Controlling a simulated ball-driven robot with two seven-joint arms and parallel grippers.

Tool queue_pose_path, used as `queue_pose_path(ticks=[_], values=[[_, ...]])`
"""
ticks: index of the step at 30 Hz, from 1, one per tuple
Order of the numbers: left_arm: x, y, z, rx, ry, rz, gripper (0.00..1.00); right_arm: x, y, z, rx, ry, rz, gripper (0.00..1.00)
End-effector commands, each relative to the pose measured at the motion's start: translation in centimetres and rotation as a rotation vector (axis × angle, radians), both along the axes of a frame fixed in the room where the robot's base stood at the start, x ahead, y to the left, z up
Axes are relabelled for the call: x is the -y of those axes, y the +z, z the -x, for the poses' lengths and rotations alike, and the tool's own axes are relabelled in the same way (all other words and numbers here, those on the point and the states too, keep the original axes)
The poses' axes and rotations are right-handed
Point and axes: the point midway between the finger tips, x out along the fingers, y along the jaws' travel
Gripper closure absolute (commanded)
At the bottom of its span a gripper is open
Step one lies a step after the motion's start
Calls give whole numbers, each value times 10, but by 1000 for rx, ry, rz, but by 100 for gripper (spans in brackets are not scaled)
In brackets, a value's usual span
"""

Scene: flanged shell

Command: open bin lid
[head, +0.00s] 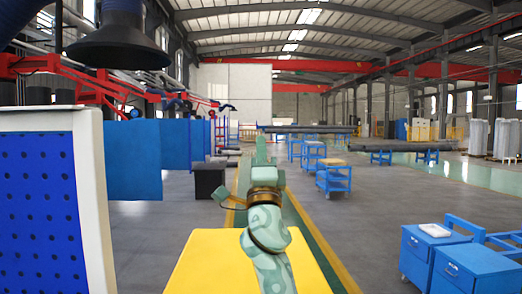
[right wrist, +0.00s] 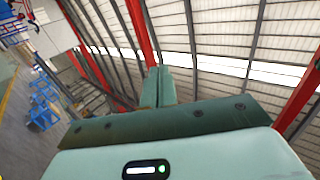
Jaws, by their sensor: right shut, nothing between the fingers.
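A flat yellow top (head: 205,262) fills the lower middle of the head view, close in front of me. It may be the bin's lid, but I cannot tell; no hinge, handle or gap shows. My right gripper (head: 260,145) is raised above and beyond this top, fingers pointing up, apart from it. It is shut and empty. In the right wrist view its fingers (right wrist: 158,78) are together against the roof, and no bin or lid shows there. My left gripper is in neither view.
A blue perforated panel with a white frame (head: 90,200) stands close on the left. Blue cabinets (head: 475,268) stand at the lower right, and a blue cart (head: 333,180) further back. A dark box (head: 210,181) stands beyond the yellow top. Grey floor right of centre is open.

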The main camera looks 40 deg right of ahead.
Motion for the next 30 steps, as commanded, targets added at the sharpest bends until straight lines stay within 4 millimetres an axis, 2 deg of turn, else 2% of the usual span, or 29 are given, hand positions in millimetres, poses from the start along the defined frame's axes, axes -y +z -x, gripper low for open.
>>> queue_pose_path(ticks=[10,14,24,30], values=[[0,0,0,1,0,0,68,0,-1,0,0,0,0,100],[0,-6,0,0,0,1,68,-4,-11,6,-1,2,-1,100],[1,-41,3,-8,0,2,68,-33,-82,52,-2,4,-5,100],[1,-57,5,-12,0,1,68,-47,-113,76,-2,1,-4,100]])
